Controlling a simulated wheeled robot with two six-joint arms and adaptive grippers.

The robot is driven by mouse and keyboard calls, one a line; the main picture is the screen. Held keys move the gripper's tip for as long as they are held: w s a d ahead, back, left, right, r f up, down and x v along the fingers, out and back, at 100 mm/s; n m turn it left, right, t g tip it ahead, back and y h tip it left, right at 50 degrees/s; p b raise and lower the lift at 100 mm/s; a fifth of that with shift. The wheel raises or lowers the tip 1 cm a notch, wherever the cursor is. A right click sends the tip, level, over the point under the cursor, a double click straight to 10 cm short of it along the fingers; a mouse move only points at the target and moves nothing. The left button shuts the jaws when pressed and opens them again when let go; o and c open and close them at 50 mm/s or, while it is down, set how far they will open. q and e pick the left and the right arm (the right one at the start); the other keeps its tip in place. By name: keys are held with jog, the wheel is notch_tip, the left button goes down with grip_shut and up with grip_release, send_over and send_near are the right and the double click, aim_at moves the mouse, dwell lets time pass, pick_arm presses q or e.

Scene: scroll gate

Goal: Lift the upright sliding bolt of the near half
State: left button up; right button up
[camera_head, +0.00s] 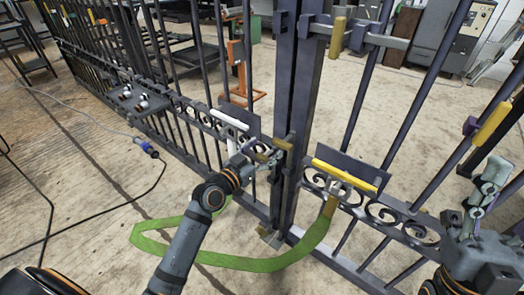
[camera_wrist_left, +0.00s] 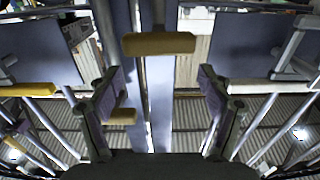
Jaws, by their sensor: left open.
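The dark gate's two uprights meet at the middle (camera_head: 296,110) in the head view. A short yellow grip (camera_head: 283,144) sits low on this meeting post; I take it for the handle of the upright sliding bolt, whose rod is hard to make out. My left gripper (camera_head: 266,156) is open beside this grip. In the left wrist view its fingers (camera_wrist_left: 162,85) stand apart, with the yellow grip (camera_wrist_left: 158,43) ahead in the gap between them, not clasped. My right gripper (camera_head: 488,185) is at the right edge, away from the post; its jaws are unclear.
A higher yellow handle (camera_head: 338,36) stands by a grey horizontal bar. A yellow rail (camera_head: 345,174) and a white rail (camera_head: 231,118) flank the post. A green strap (camera_head: 250,262) curves over the floor. An orange stand (camera_head: 238,70) is behind the gate.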

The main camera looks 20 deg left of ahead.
pick_arm(q)
jog(key=v, duration=0.7)
jog(key=shift+s, duration=0.15)
jog(key=shift+r, duration=0.1)
